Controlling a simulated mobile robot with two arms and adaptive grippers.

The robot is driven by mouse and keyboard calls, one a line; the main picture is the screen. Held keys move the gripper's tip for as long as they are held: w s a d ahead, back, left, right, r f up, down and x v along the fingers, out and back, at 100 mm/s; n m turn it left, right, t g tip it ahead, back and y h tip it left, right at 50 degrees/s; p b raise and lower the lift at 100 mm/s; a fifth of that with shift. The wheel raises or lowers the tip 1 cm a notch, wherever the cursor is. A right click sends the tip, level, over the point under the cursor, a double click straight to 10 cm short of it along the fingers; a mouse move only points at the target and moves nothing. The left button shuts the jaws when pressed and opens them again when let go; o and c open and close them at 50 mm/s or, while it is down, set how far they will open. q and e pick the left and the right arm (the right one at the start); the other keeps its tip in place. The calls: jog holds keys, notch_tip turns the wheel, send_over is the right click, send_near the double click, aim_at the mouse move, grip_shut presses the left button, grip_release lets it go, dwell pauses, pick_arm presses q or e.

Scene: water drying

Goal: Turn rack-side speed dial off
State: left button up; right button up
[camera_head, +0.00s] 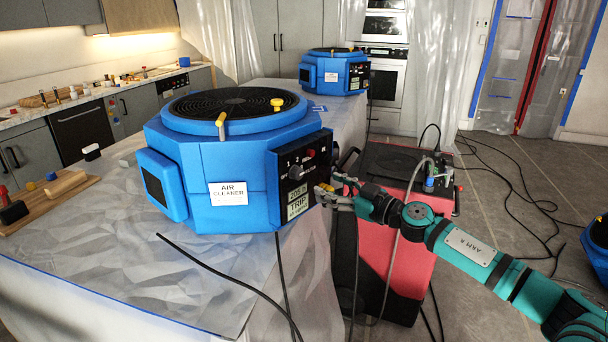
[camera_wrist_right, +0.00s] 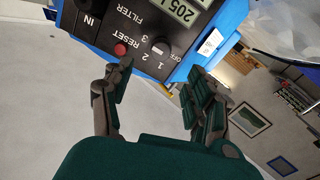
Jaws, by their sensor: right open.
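A blue air cleaner (camera_head: 215,165) stands on the plastic-covered counter, its dark control panel (camera_head: 297,175) facing right. In the right wrist view, a round grey speed dial (camera_wrist_right: 161,45) sits beside a red reset button (camera_wrist_right: 120,49), with the marks OFF, 1, 2 and 3 around it. I cannot tell which mark the dial points at. My right gripper (camera_head: 328,193) is open in front of the panel. In the right wrist view its open fingers (camera_wrist_right: 160,75) lie on either side below the dial, with a gap between them and nothing held. My left gripper is out of view.
A second blue air cleaner (camera_head: 335,72) stands farther back on the counter. A red cart (camera_head: 402,215) with a black top is right of the counter. Dark cables (camera_head: 510,185) lie on the floor. A wooden board (camera_head: 45,205) with tools is at the left.

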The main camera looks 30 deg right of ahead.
aim_at(300, 174)
jog(key=p+x, duration=0.2)
jog(key=x, duration=0.5)
jog(key=shift+w+a, duration=0.15)
jog(key=shift+w, duration=0.2)
jog(key=shift+x, duration=0.75)
jog(key=c, duration=1.1)
